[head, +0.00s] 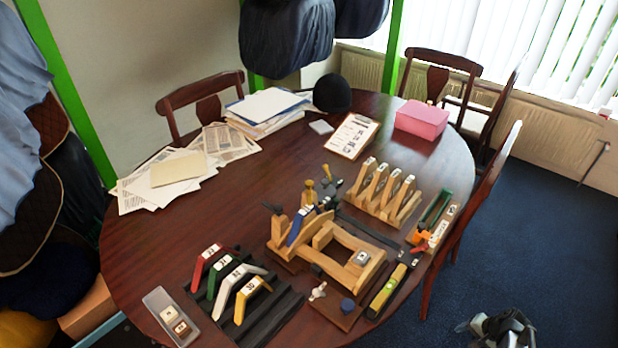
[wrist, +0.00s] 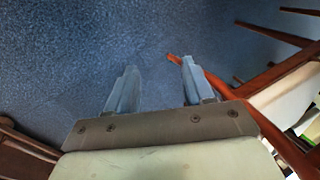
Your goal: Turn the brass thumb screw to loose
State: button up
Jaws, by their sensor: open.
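Brass-coloured hardware (head: 309,192) stands upright at the back of a wooden saddle-tree stand (head: 345,240) on the table in the head view. It is too small there to tell its exact shape or which way the thumb screw is turned. A second yellowish piece (head: 327,176) is close behind it. A pale wing-shaped screw (head: 317,291) sits in front of the stand. My gripper (wrist: 155,68) is open and empty in the wrist view, over blue carpet and away from the table's tools. The thumb screw is not in the wrist view.
Coloured angled pieces (head: 240,285) lie on a dark rack left of the stand. A wooden rack of upright pieces (head: 385,195) is behind right. A yellow level (head: 387,291) and a green-handled tool (head: 435,212) are at right. Chairs (head: 475,220) line the table's right edge.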

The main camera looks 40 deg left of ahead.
jog(key=w+a+r+t+y, duration=0.1)
jog(key=w+a+r+t, duration=0.2)
jog(key=w+r, duration=0.95)
jog(key=w+a+r+t+y, duration=0.2)
jog(key=w+r+t, duration=0.1)
jog(key=w+r, duration=0.95)
jog(key=w+a+r+t+y, duration=0.1)
jog(key=w+a+r, duration=0.2)
jog(key=r, duration=0.6)
jog(key=w+a+r+m+t+y, duration=0.15)
jog(key=w+r, duration=0.25)
jog(key=r, duration=0.4)
jog(key=w+a+r, duration=0.3)
jog(key=a+r, duration=0.1)
jog(key=r, duration=0.5)
jog(key=s+a+r+g, duration=0.3)
jog(key=s+a, duration=0.1)
jog(key=a, duration=0.8)
jog(key=r+m+g+h, duration=0.1)
jog(key=m+g+h, duration=0.5)
jog(key=h, duration=0.3)
send_over(309, 182)
jog(key=shift+n, duration=0.25)
notch_tip(309, 182, down, 13)
jog(key=shift+r, duration=0.1)
